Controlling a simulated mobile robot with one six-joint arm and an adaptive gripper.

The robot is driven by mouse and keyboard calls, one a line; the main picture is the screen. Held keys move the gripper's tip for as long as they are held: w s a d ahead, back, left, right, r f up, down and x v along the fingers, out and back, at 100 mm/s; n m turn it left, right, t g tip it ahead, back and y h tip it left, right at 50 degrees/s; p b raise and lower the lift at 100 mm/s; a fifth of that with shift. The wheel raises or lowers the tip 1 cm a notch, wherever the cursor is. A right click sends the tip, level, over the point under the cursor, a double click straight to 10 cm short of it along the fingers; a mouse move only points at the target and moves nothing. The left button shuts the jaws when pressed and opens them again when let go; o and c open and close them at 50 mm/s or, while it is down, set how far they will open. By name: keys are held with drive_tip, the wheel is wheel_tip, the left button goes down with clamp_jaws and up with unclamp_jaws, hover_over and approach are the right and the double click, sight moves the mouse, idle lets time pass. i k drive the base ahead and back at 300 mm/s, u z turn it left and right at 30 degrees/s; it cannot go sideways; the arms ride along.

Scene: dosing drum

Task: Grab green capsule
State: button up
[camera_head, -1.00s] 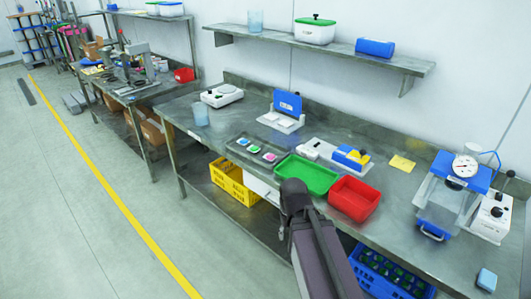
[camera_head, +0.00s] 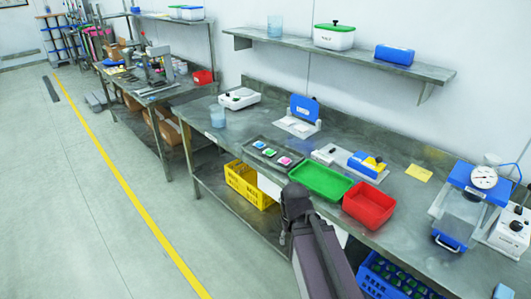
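A dark tray (camera_head: 254,138) lies on the workbench and holds several small light pieces with coloured tops. One has a green top (camera_head: 270,152) and lies between a blue-topped piece (camera_head: 259,145) and a pink-topped piece (camera_head: 284,161). They are too small to tell which is a capsule. My dark arm rises from the bottom of the view to the bench's front edge, just in front of the trays. No gripper fingers can be made out.
A green tray (camera_head: 320,183) and a red bin (camera_head: 369,205) stand right of the dark tray. Behind are a blue-lidded device (camera_head: 303,108) and a blue and yellow device (camera_head: 366,163). A press with a dial (camera_head: 484,177) stands at right. Bare bench lies left of the dark tray.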

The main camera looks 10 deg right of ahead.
sight(270, 152)
drive_tip(key=i, duration=0.9)
drive_tip(key=z, duration=0.05)
